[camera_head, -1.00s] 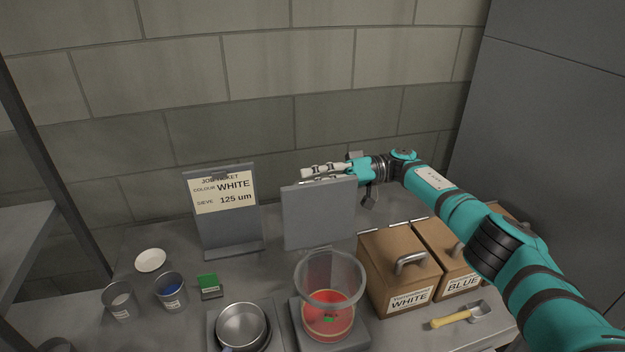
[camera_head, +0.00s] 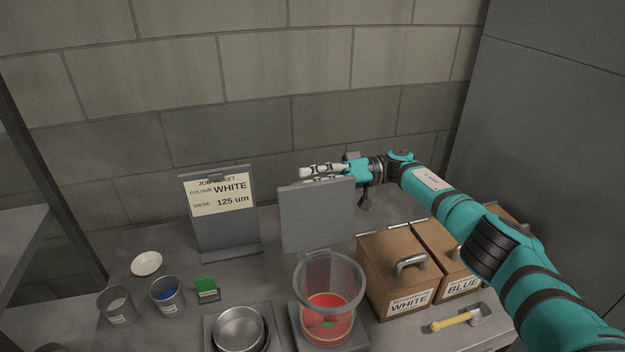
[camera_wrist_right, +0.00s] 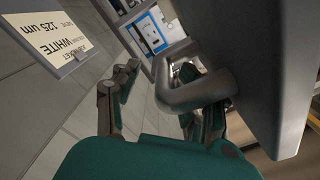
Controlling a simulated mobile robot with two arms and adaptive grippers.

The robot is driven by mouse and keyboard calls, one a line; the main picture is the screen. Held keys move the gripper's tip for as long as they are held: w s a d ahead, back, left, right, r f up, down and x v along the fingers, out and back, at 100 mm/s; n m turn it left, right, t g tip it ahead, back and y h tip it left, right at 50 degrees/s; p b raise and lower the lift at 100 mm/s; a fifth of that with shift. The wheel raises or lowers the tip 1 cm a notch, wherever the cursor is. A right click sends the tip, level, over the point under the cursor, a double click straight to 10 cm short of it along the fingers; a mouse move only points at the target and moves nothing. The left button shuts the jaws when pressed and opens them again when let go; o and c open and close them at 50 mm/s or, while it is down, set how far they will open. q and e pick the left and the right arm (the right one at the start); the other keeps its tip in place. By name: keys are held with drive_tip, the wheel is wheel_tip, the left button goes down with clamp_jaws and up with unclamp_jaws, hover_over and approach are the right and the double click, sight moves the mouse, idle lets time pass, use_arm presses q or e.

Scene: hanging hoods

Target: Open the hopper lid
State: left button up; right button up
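The hopper lid (camera_head: 317,215) is a flat grey plate standing upright behind the clear round hopper (camera_head: 331,277). The hopper's mouth is uncovered, and red shows inside its lower part. My right gripper (camera_head: 304,176) is behind the lid, near its top edge, with its fingers pointing left. In the right wrist view, the lid's grey tubular handle (camera_wrist_right: 195,93) crosses in front of one finger of the gripper (camera_wrist_right: 160,72). The fingers stand apart; whether one touches the handle cannot be told. My left gripper is not in view.
Two brown boxes labelled WHITE (camera_head: 399,275) and BLUE (camera_head: 441,254) stand right of the hopper, below my right arm. A scoop (camera_head: 460,319) lies before them. Left are a job ticket stand (camera_head: 222,215), a pan (camera_head: 240,330), two cups and a white dish (camera_head: 146,263).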

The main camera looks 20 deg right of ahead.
sight(349, 177)
drive_tip(key=shift+d+f, duration=0.5)
drive_tip(key=shift+d, duration=0.2)
drive_tip(key=shift+d+r, duration=0.3)
drive_tip(key=shift+d, duration=0.25)
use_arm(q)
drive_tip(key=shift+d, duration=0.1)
use_arm(e)
drive_tip(key=d, duration=0.5)
drive_tip(key=shift+r, duration=0.2)
drive_tip(key=shift+d, duration=0.1)
